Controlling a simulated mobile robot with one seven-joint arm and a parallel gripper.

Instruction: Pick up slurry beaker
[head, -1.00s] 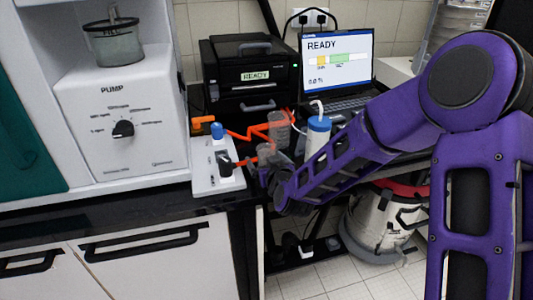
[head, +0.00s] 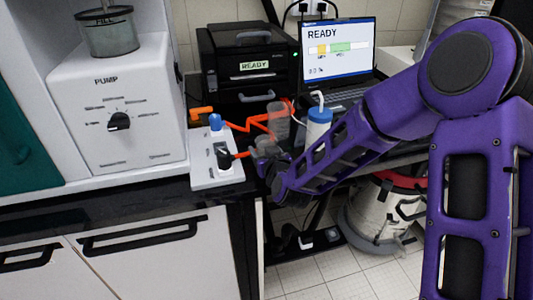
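Two clear grey vessels stand near the end of my arm: one cup (head: 278,120) at the back by the printer-like unit, and a lower one (head: 266,146) just above my wrist. I cannot tell which of them is the slurry beaker. Another clear beaker (head: 109,34), marked FILL, sits on top of the white pump. My gripper (head: 264,160) is at the tip of the purple arm, close to the lower vessel. Its fingers are small and overlap with it, so contact and opening cannot be told.
A white control panel (head: 203,174) with blue and black knobs lies left of my gripper, with orange parts (head: 238,127) beside it. A blue-capped bottle (head: 318,127) stands close to my forearm. A black unit (head: 240,68) and a laptop (head: 337,50) stand behind.

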